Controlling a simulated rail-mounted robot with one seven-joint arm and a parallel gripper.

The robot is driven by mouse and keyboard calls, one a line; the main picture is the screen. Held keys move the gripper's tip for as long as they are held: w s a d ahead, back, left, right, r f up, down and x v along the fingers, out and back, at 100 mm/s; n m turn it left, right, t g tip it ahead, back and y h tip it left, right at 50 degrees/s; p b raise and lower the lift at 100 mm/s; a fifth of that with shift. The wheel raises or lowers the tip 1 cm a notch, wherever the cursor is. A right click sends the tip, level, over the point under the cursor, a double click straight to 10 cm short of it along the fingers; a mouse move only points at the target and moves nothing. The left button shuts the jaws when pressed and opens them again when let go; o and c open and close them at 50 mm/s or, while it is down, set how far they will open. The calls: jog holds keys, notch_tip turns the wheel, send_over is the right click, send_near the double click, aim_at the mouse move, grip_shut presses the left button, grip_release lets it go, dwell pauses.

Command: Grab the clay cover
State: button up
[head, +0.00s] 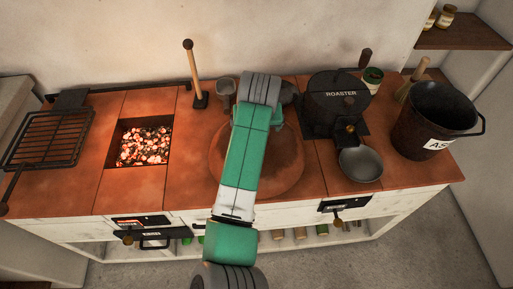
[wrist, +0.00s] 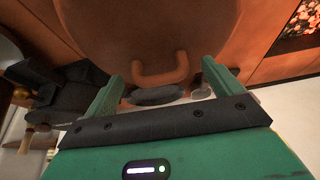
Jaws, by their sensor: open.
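The clay cover (head: 288,172) is a wide, round, brown-orange piece on the middle of the tiled counter. My arm hides much of it in the head view. In the wrist view the cover (wrist: 215,25) fills the top middle, and its looped clay handle (wrist: 160,78) shows near its lower edge. My gripper (wrist: 163,82) is open, with one green finger on each side of the handle in the picture. I see no contact between fingers and handle, and the depth between them is hard to tell. In the head view my arm mostly hides the gripper.
A black roaster (head: 337,100) and a grey bowl (head: 360,163) stand right of the cover, with a dark ash bucket (head: 432,120) beyond. A grey cup (head: 226,88) stands behind left. Glowing coals (head: 145,145) and a grill rack (head: 48,138) lie left. A grey disc (wrist: 157,96) shows between the fingers.

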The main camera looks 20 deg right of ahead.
jog(key=shift+w+d+f, duration=0.1)
jog(key=shift+w+f, duration=0.05)
jog(key=shift+f, duration=0.3)
jog(key=c, duration=2)
jog(key=shift+r, duration=0.15)
grip_shut()
jog(key=shift+r, duration=0.1)
